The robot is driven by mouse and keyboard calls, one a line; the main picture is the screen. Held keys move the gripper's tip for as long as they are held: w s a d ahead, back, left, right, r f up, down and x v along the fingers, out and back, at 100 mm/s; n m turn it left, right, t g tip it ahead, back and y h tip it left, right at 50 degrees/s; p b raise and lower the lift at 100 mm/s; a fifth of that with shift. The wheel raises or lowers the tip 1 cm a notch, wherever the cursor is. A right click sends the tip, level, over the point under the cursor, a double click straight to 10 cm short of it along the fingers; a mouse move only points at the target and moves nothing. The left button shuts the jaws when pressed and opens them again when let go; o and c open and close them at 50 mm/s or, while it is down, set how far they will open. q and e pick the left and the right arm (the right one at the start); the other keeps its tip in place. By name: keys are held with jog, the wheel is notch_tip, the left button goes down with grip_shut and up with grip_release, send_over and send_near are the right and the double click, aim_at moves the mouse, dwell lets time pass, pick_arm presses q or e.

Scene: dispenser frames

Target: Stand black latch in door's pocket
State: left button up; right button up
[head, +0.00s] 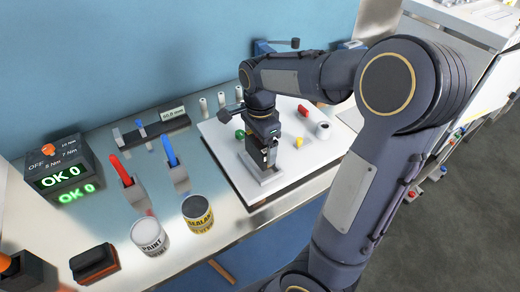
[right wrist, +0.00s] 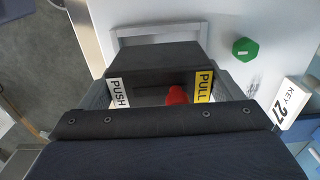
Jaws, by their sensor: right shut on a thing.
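My right gripper (head: 268,152) points down over the white door panel (head: 225,152) lying flat on the bench. It is shut on the black latch (right wrist: 155,62), which shows as a dark block between the fingers in the right wrist view. PUSH and PULL labels and a red part show beside the latch. The grey-rimmed pocket (head: 265,184) lies just below the gripper, and its rim (right wrist: 150,28) shows behind the latch. The latch's lower end is hidden, so I cannot tell whether it is inside the pocket. My left gripper is not in view.
On the panel are a green knob (right wrist: 245,49), a red piece (head: 303,110), a yellow piece (head: 299,142) and a white roll (head: 323,130). To the left stand two cans (head: 149,236), tool holders (head: 134,192) and a torque display (head: 62,168). A blue wall (head: 150,60) rises behind.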

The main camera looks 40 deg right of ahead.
jog(key=shift+f, duration=1.5)
jog(key=shift+f, duration=0.15)
jog(key=o, duration=1.1)
notch_tip(320, 180, up, 12)
jog(key=shift+r, duration=0.1)
jog(key=shift+s+a+n, duration=0.2)
jog(key=shift+s+n, duration=0.1)
jog(key=shift+s, duration=0.1)
jog(key=s+a+f+n+t+y, duration=0.1)
jog(key=s+a+f+n+t, duration=0.1)
jog(key=s+a+n, duration=0.2)
jog(key=s+a+f+n+t+y, duration=0.1)
jog(key=s+a+n, duration=0.3)
jog(key=s+n, duration=0.2)
jog(key=s+a+f+n+t+y, duration=0.1)
jog(key=s+a+f+n+t, duration=0.1)
jog(key=s+a+n, duration=0.2)
jog(key=shift+s+f+n+t+y, duration=0.15)
jog(key=shift+s+n+y, duration=0.05)
jog(key=shift+n, duration=0.55)
jog(key=shift+s+f+n+t+y, duration=0.15)
jog(key=shift+s+n+y, duration=0.05)
jog(key=shift+n, duration=0.55)
